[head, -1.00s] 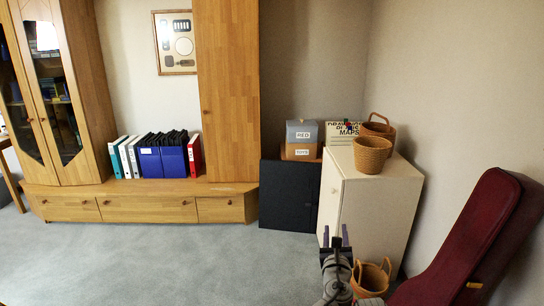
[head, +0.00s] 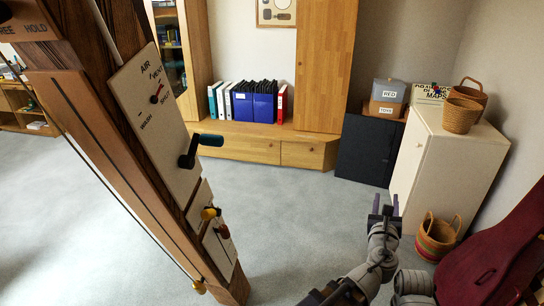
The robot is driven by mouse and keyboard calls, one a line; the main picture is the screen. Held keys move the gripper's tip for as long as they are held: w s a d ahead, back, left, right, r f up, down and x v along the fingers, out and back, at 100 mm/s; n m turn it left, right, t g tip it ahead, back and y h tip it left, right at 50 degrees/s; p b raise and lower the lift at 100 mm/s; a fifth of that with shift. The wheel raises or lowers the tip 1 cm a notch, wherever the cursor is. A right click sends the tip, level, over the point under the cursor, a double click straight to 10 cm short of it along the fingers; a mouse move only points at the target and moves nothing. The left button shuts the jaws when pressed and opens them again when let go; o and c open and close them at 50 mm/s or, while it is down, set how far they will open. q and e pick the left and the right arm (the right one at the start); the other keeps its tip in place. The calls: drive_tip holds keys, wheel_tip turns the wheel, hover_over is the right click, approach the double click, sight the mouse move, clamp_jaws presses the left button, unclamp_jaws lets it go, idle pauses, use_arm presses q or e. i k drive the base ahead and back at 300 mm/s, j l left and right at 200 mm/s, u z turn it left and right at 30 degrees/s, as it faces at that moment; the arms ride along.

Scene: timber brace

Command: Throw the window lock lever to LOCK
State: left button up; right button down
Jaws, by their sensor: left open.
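A tilted-looking timber post (head: 150,190) stands at the left. A lower plate (head: 215,240) carries a yellow knob (head: 209,213) and a small red-brown part. I read no LOCK label, so I cannot tell which part is the window lock lever. My left gripper (head: 385,203) is open and empty, well right of the post, fingers pointing away. My right gripper is not in view.
A white cabinet (head: 445,165) with baskets on top stands at the right, with a striped basket (head: 436,238) on the floor and a dark red case (head: 495,255). A low wooden sideboard (head: 240,145) is at the back. Carpet between post and gripper is clear.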

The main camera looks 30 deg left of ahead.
sight(209, 213)
drive_tip(key=k+j+u, duration=0.6)
drive_tip(key=k+j, duration=0.3)
drive_tip(key=i+j, duration=0.1)
drive_tip(key=j+u, duration=0.05)
drive_tip(key=j, duration=0.05)
